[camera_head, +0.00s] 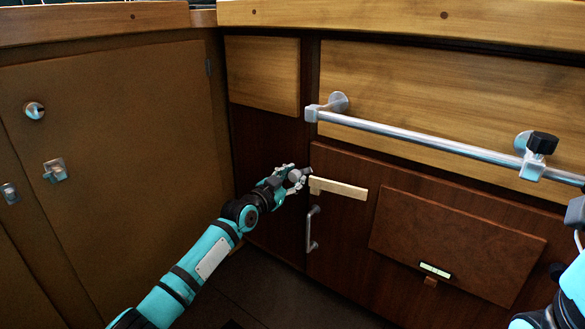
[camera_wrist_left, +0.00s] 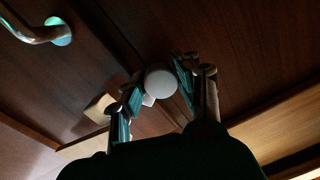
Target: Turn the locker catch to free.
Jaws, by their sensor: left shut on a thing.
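The locker catch shows in the left wrist view as a pale round knob (camera_wrist_left: 160,83) between the two fingers of my left gripper (camera_wrist_left: 158,88). In the head view my left gripper (camera_head: 297,176) is at the dark cabinet front, shut on the knob and hiding most of it. A cream bar (camera_head: 340,188) lies nearly level just right of the fingers; its end (camera_wrist_left: 98,108) also shows beside a finger in the wrist view. I cannot tell whether the bar joins the knob. Only part of my right arm shows at the right edge; its fingers are out of view.
A metal handle (camera_head: 312,229) stands upright below the bar. A steel rail (camera_head: 420,139) with a black-knobbed clamp (camera_head: 541,144) runs above. A raised brown panel (camera_head: 450,240) is to the right. A brown door (camera_head: 120,140) with metal fittings stands left.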

